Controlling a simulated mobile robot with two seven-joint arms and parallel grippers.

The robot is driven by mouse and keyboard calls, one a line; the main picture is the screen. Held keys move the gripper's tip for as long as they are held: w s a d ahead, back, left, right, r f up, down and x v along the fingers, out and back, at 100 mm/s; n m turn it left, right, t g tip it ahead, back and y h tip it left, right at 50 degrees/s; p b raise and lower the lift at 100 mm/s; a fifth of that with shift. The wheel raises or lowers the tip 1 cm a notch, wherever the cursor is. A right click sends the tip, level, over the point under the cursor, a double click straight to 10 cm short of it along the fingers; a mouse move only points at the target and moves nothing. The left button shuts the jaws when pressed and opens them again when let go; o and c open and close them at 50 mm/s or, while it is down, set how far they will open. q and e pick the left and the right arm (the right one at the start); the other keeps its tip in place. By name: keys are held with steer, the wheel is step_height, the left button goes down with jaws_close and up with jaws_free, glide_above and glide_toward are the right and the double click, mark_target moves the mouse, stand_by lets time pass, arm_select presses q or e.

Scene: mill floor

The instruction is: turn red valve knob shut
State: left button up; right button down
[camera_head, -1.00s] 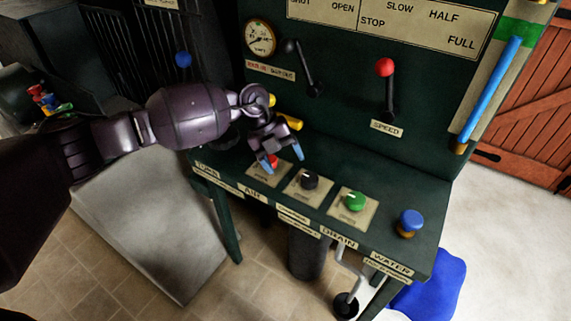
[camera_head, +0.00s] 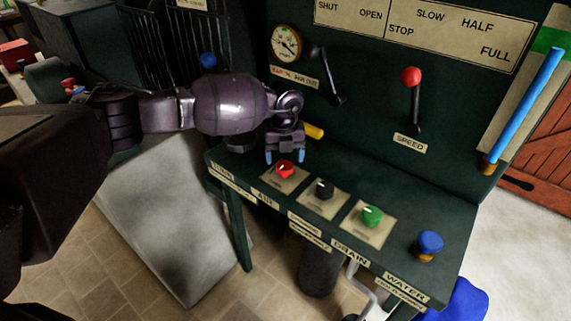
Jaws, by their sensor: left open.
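The red valve knob (camera_head: 285,169) sits on a square beige plate at the left of a row of knobs on the dark green console. A pale pointer mark shows on its top. My left gripper (camera_head: 286,157) points down just behind and above the knob, with its blue fingertips apart and nothing between them. In this view the fingertips overlap the area behind the knob; whether they touch it I cannot tell. My right gripper is not in view.
A black knob (camera_head: 324,189), a green knob (camera_head: 371,216) and a blue knob (camera_head: 429,244) stand to the right on the console (camera_head: 400,200). A red-balled speed lever (camera_head: 412,100) and a gauge (camera_head: 286,42) are on the upright panel behind. A yellow handle (camera_head: 313,130) is close to my gripper.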

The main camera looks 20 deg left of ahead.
mark_target(285, 165)
arm_select(q)
step_height(285, 165, down, 2)
steer(key=shift+f, duration=0.6)
steer(key=shift+c, duration=0.3)
steer(key=shift+c, duration=1.3)
steer(key=c, duration=0.6)
